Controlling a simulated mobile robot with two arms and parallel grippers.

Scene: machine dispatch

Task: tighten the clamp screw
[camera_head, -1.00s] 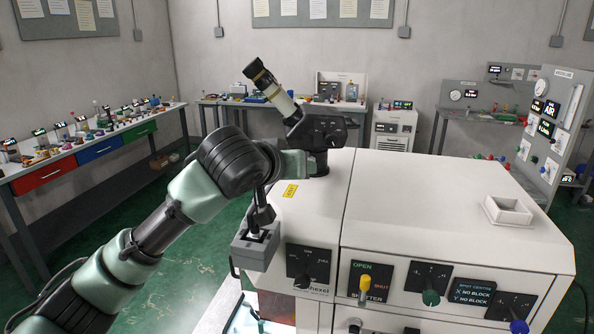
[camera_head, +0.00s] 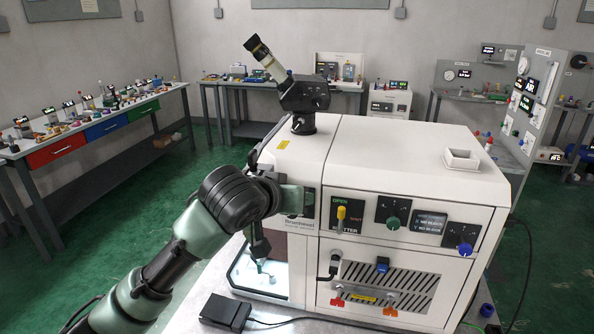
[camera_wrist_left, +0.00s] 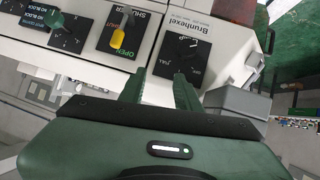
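I cannot make out the clamp screw for certain. A small dark greenish item (camera_head: 264,268) stands in the lit opening (camera_head: 245,271) at the lower left of the white Brunhexel machine (camera_head: 390,140), too small to tell apart. My left gripper (camera_wrist_left: 158,85) is at the machine's front; its two green fingers are apart with nothing between them. In the left wrist view it faces the black dial panel (camera_wrist_left: 180,55), close to it. In the head view my wrist hides the fingers and most of that panel. My right gripper is not in view.
A yellow shutter knob (camera_head: 341,213), a green knob (camera_head: 393,223) and a blue knob (camera_head: 465,250) line the front. A grey box (camera_wrist_left: 240,100) juts out beside the dial. A black pedal (camera_head: 226,311) lies in front. A bench with drawers (camera_head: 100,131) stands left; green floor between is clear.

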